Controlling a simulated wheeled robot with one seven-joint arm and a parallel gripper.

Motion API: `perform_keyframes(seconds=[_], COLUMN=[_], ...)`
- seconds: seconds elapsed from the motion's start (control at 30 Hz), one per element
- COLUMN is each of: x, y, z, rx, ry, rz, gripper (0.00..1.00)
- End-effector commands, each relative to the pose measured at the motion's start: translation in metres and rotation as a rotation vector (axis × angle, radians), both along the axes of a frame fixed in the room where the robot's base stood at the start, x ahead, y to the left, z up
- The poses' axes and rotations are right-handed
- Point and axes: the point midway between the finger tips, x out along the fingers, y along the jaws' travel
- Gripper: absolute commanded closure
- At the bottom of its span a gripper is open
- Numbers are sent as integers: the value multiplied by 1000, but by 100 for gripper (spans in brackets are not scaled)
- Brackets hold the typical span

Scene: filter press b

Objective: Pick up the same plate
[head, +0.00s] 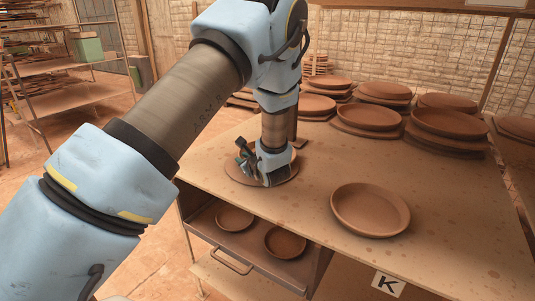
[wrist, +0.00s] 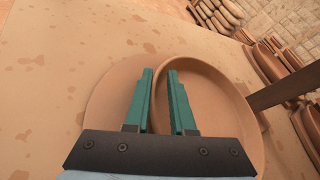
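A brown clay plate (wrist: 215,95) with a raised rim sits on a flat round disc (wrist: 103,100) on the worktable. In the head view, the disc (head: 236,172) shows near the table's left front edge, and my gripper hides most of what is on it. My gripper (wrist: 160,75) points down at the plate's left rim in the wrist view. Its two teal fingers are apart, with the rim between them. I see a gap beside the rim, so they do not look closed on it. In the head view, my gripper (head: 262,172) is low over the disc.
Another plate (head: 370,209) lies alone on the table (head: 315,180) to the right. Stacked plates (head: 365,117) fill the back. A dark post (wrist: 290,92) stands close to the plate. Below, an open drawer (head: 205,222) holds two smaller plates. A "K" label (head: 388,284) is at the front.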

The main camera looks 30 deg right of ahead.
Motion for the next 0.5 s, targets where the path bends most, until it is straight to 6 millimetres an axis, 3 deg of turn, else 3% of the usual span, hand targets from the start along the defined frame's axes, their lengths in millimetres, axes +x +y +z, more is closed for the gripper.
perform_keyframes(seconds=[0.27,0.47,0.5], x=[3,3,3], y=[0,0,0], z=[-2,-2,-2], rx=[0,0,0], ry=[0,0,0], rz=[0,0,0], gripper=[78,100,100])
